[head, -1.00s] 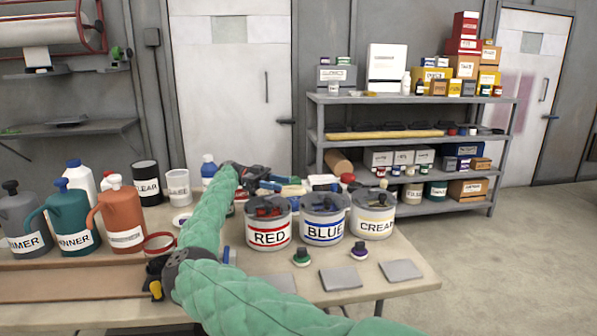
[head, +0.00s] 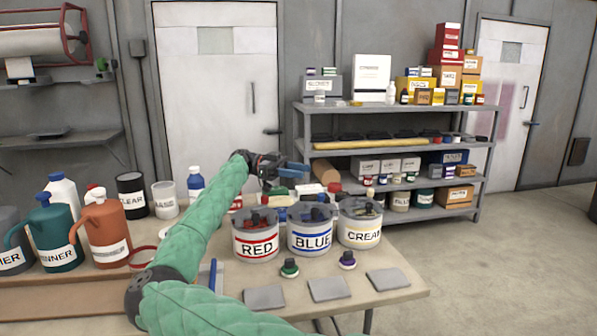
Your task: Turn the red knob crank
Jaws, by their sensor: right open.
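The can labelled RED (head: 256,243) stands on the workbench, with a dark crank with some red on it (head: 262,217) on its grey lid. My right gripper (head: 290,178) is open and empty. In the picture it is above and slightly right of the RED can's lid, apart from the crank. My green-sleeved right arm passes left of the can. My left gripper is not in view.
The BLUE can (head: 312,240) and CREAM can (head: 359,234) stand right of the RED can. Small green-topped (head: 289,267) and purple-topped (head: 347,260) items lie in front. Jugs, including an orange one (head: 105,237), crowd the left. A loaded shelf (head: 390,150) stands behind.

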